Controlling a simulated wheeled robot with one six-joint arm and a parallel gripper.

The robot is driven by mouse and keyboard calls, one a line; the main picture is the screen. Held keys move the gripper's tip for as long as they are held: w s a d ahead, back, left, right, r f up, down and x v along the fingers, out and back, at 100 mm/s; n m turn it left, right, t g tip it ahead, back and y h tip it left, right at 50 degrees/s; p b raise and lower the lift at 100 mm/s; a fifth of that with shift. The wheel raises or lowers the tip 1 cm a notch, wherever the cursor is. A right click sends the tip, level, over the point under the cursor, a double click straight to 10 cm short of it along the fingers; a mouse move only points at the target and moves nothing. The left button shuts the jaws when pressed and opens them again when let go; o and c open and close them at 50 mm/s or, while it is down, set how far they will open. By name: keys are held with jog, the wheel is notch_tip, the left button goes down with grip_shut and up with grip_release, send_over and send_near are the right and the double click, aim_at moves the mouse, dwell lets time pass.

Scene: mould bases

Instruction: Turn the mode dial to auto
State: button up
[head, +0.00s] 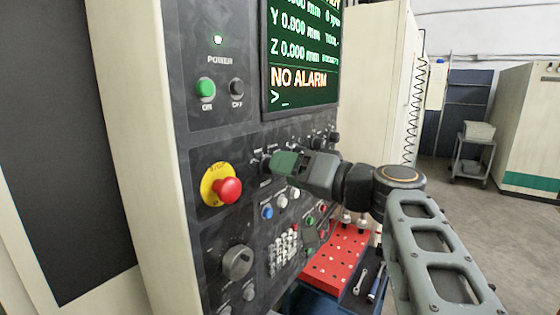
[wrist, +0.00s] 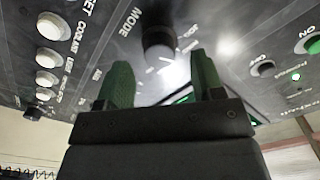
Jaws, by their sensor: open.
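The mode dial (wrist: 158,38) is a dark round knob on the black control panel, next to the word MODE and a JOG label, in the wrist view. Its other position labels are partly washed out by glare, and I cannot tell which one it points to. My gripper (wrist: 163,68) is open, with its two green fingers on either side of the dial's line in the picture. The dial appears just beyond the fingertips; contact is not clear. In the head view my gripper (head: 284,162) is up against the panel and largely hides the dial area.
A red emergency stop (head: 228,190) on a yellow plate and a large grey knob (head: 238,262) are left of my gripper. Green (head: 205,88) and black power buttons are above left. The screen (head: 303,50) reads NO ALARM. A red tray (head: 334,258) is below my arm.

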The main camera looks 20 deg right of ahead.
aim_at(264, 169)
jog(key=shift+p+x, duration=0.3)
jog(key=shift+x, duration=0.9)
jog(key=c, duration=0.9)
